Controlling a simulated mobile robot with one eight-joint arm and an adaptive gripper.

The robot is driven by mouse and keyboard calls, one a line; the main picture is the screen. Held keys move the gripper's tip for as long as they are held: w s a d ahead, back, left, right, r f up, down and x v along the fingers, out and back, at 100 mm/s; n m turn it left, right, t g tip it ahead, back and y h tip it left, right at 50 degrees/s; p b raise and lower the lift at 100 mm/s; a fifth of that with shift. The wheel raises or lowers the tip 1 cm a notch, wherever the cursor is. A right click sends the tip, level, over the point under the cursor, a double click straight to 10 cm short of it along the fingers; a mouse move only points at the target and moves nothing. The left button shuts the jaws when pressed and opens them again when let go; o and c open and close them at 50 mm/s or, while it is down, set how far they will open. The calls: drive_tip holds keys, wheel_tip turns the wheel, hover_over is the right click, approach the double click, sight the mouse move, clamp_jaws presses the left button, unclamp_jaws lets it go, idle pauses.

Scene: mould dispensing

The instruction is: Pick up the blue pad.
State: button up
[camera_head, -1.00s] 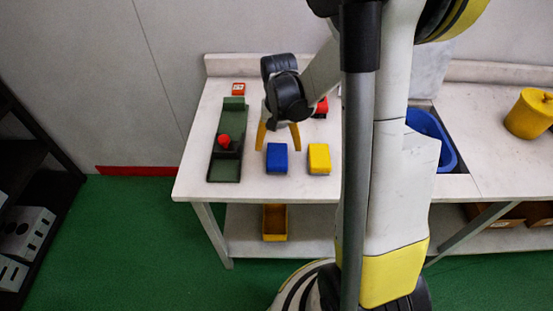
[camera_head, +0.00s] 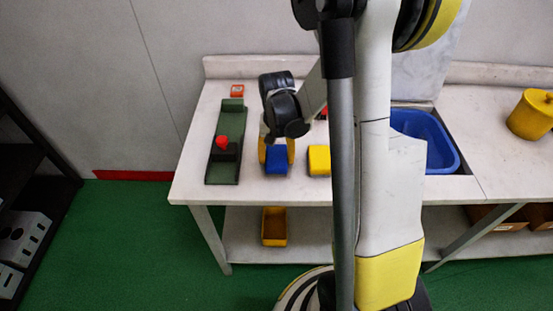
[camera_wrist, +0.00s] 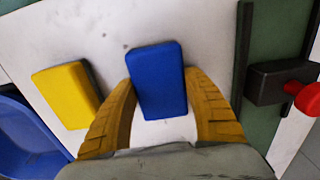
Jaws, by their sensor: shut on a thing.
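The blue pad (camera_head: 276,160) is on the white table, between the yellow fingers of my gripper (camera_head: 276,152). In the wrist view the blue pad (camera_wrist: 158,80) sits between the two fingertips of my gripper (camera_wrist: 160,85), which are shut on its sides. The pad's near end shows white table just below it in that view. I cannot tell whether the pad is clear of the table. The fingers hide parts of its side faces.
A yellow pad (camera_head: 319,160) lies close to the right. A green fixture with a red knob (camera_head: 222,142) stands to the left. A blue basin (camera_head: 440,150) is set in the table at right, and a yellow pot (camera_head: 531,115) stands beyond it. A yellow bin (camera_head: 274,240) is on the lower shelf.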

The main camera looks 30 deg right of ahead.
sight(280, 156)
drive_tip(key=r+p, duration=0.1)
drive_tip(key=r, duration=0.2)
drive_tip(key=s+r+p, duration=0.1)
drive_tip(key=r, duration=0.1)
drive_tip(key=shift+d+r+p, duration=0.1)
drive_tip(key=shift+d+p, duration=0.25)
drive_tip(key=shift+d, duration=0.05)
drive_tip(key=s+d+r+p, duration=0.1)
drive_tip(key=s+d+r, duration=0.1)
drive_tip(key=s+d+r+p, duration=0.1)
drive_tip(key=s+d+r, duration=0.1)
drive_tip(key=s, duration=0.1)
drive_tip(key=s+d+r+p, duration=0.1)
drive_tip(key=s+d, duration=0.1)
drive_tip(key=d, duration=0.1)
drive_tip(key=shift+s+d+r, duration=0.1)
drive_tip(key=shift+s+r, duration=0.2)
drive_tip(key=shift+r, duration=0.1)
drive_tip(key=o, duration=0.8)
drive_tip(key=shift+c, duration=0.2)
drive_tip(key=c, duration=0.5)
drive_tip(key=shift+o, duration=0.2)
